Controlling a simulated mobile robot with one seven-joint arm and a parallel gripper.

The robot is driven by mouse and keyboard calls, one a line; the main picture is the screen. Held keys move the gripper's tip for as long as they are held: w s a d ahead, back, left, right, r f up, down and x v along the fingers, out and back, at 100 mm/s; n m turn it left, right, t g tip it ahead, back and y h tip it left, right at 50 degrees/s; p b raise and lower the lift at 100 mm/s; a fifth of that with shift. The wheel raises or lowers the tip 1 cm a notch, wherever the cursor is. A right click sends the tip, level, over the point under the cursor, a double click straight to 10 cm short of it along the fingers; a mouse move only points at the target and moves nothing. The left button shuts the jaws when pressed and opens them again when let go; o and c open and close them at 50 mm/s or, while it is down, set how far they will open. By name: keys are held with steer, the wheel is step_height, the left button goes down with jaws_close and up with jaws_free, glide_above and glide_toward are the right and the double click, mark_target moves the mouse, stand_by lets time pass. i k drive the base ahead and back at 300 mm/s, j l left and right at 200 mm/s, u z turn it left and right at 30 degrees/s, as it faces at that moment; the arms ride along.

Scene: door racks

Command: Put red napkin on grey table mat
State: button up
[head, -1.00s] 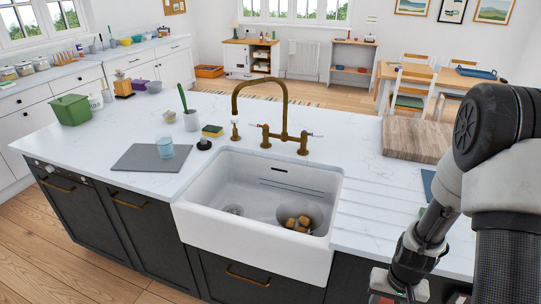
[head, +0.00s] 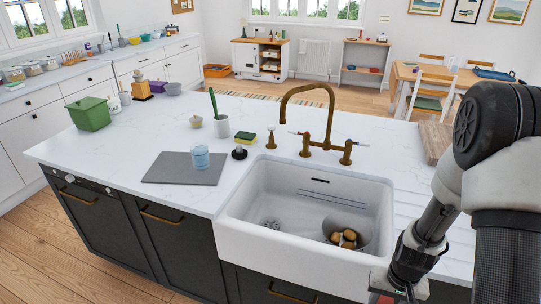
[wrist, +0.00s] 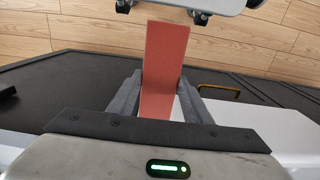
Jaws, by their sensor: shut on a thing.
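The red napkin (wrist: 166,55) is a flat red strip between the two fingers of my gripper (wrist: 160,88) in the wrist view. My gripper is shut on it, and its far end reaches beyond the fingertips over the wood floor. In the head view my gripper (head: 388,292) is at the lower right, in front of the counter and right of the sink, largely cut off by the frame edge. The grey table mat (head: 172,177) lies flat on the white counter, left of the sink. A blue glass (head: 200,157) stands on it.
The white sink (head: 285,243) lies between my gripper and the mat, with a bowl (head: 362,222) of brown items inside. A brass tap (head: 307,142), a sponge (head: 245,137) and a cup (head: 221,126) stand behind. The counter (head: 120,158) left of the mat is bare.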

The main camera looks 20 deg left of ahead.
mark_target(171, 166)
steer(key=j, duration=2.6)
steer(key=k+j, duration=0.15)
steer(key=j, duration=1.15)
steer(key=k, duration=0.05)
